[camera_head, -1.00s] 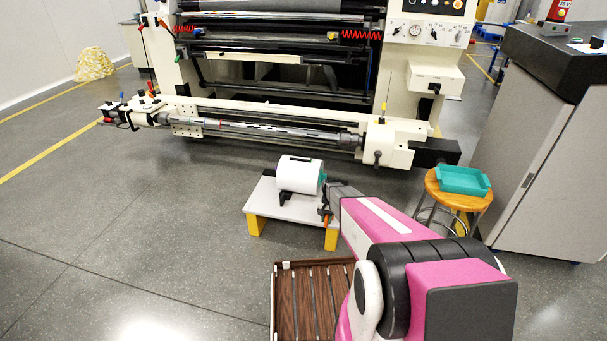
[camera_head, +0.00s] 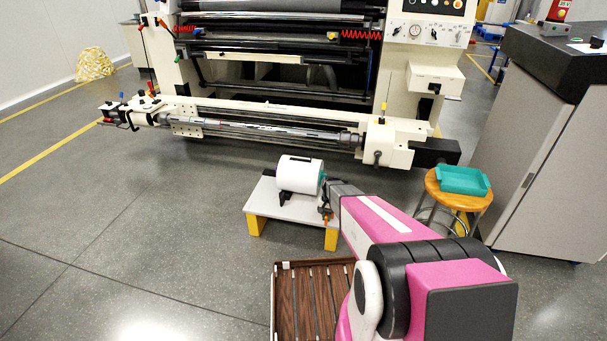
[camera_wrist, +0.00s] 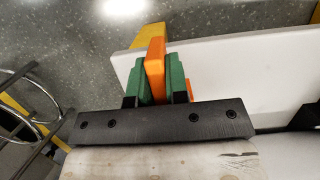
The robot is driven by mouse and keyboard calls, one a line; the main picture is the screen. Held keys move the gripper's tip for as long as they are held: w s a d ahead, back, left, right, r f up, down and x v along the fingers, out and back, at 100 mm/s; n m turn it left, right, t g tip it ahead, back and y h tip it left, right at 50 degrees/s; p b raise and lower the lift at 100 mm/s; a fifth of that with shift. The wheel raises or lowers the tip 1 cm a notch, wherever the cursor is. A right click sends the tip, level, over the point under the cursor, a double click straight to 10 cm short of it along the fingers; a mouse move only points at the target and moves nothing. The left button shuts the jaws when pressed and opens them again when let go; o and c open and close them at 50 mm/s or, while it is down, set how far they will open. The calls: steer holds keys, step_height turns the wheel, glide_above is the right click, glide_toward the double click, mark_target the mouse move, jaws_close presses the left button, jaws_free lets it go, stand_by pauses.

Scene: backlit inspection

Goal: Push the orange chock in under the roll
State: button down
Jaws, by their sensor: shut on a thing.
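The white roll (camera_head: 298,174) lies on a low white platform (camera_head: 262,208) in the head view. My gripper (camera_head: 325,196) is at the platform's right end, close to the roll's right end. In the wrist view its green fingers (camera_wrist: 158,80) are shut on the orange chock (camera_wrist: 155,60), which sticks out beyond the fingertips over the platform's edge. A smaller orange part shows beside the right finger. In the head view only a small orange patch shows below my gripper. I cannot tell whether the chock touches the roll or the platform.
A black piece (camera_head: 284,196) sits against the roll's near side. A wooden stool (camera_head: 432,186) with a teal tray (camera_head: 463,180) stands to the right, beside a grey cabinet (camera_head: 540,150). A large machine (camera_head: 290,125) stands behind. The floor left of the platform is clear.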

steer(key=shift+s+v, duration=0.2)
steer(key=shift+v, duration=0.7)
steer(key=shift+s+v, duration=0.2)
steer(key=shift+v, duration=0.75)
steer(key=shift+a+r, duration=0.15)
steer(key=shift+a, duration=0.05)
